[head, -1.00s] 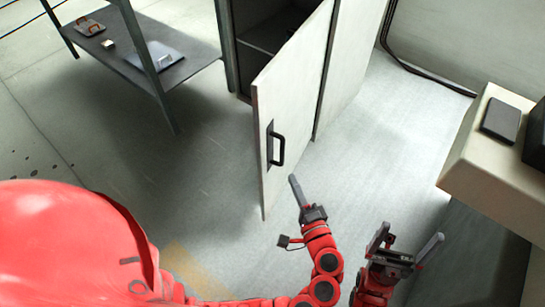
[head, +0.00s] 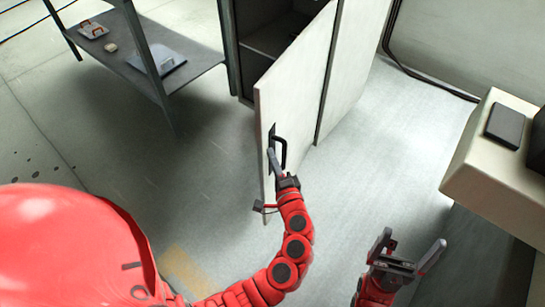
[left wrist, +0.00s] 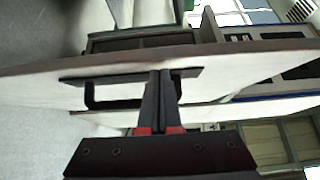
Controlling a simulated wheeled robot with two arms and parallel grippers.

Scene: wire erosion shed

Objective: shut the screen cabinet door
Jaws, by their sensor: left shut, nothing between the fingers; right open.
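The screen cabinet (head: 350,70) stands at the top centre of the head view. Its pale door (head: 295,90) hangs open, and the dark inside shows behind it. A black handle (head: 280,150) is on the door's face near its free edge. My left gripper (head: 272,156) is shut and empty, with its tips at the door face right by the handle. In the left wrist view the shut fingers (left wrist: 160,95) overlap the handle plate (left wrist: 120,76); whether they touch it I cannot tell. My right gripper (head: 412,250) is open and empty, low and right of the door.
A grey shelf table (head: 180,75) with a few flat items stands left of the cabinet. A beige machine (head: 490,170) with a dark pad on top juts in at the right. The floor between cabinet and machine is clear.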

